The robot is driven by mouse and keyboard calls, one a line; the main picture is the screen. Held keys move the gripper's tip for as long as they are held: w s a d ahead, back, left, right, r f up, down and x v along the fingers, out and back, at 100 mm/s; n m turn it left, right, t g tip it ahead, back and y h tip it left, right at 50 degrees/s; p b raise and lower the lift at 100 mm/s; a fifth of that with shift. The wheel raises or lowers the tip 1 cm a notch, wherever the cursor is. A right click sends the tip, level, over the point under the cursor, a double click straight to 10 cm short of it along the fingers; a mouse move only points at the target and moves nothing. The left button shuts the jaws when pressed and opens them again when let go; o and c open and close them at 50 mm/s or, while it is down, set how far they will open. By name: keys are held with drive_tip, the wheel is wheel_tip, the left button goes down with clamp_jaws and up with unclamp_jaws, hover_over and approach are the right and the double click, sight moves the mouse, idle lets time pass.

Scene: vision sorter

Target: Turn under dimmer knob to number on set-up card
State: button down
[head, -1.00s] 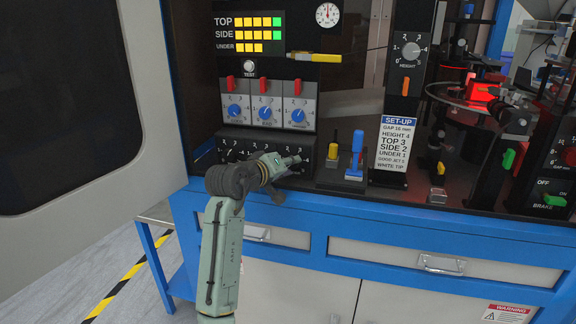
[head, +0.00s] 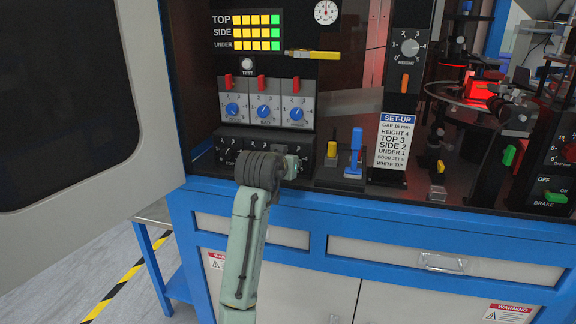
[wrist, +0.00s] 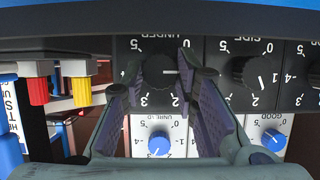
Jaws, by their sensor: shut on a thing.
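The black under dimmer knob (wrist: 158,72) is in the upper middle of the wrist view, which shows the panel upside down. Its white line points right, between 0 and 2; a finger hides the number there. My gripper (wrist: 160,78) is shut on this knob, a finger on each side. In the head view my wrist hides the knob on the low black panel (head: 231,143). The white set-up card (head: 398,143) reads TOP 3, SIDE 2, UNDER 1. The lamp display (head: 256,32) shows yellow lamps ending in green in all three rows.
White units with blue knobs (wrist: 161,143) adjoin the panel. Yellow and blue upright handles (head: 356,140) stand right of the panel. The blue bench edge (head: 330,201) runs in front.

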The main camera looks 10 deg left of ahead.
drive_tip(key=shift+m+y, duration=0.3)
drive_tip(key=shift+m, duration=0.1)
idle(0.4)
drive_tip(key=c, duration=1.3)
unclamp_jaws()
drive_tip(key=v, duration=1.2)
drive_tip(key=shift+d, duration=0.1)
